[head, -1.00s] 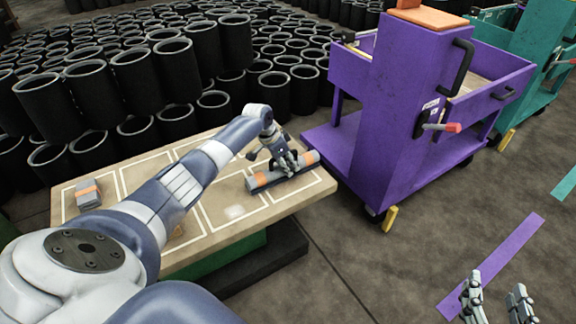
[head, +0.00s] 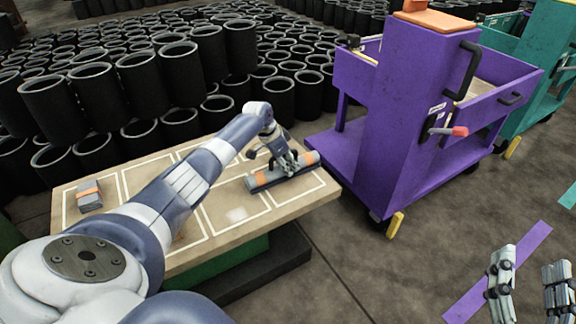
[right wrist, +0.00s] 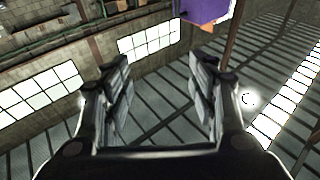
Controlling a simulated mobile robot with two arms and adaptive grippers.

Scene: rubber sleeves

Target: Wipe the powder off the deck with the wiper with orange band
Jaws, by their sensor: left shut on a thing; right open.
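A pale patch of powder (head: 236,214) shows on the deck, to the left of and nearer than the wiper. My left arm hides part of the deck's middle. My right gripper (head: 528,288) is open and empty at the lower right, over the floor. It also shows in the right wrist view (right wrist: 165,100), with nothing between its fingers.
A grey block with an orange band (head: 89,195) lies at the deck's left end. Many black rubber sleeves (head: 180,75) stand behind the deck. A purple cart (head: 415,120) stands right of the deck, a teal cart (head: 545,75) beyond.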

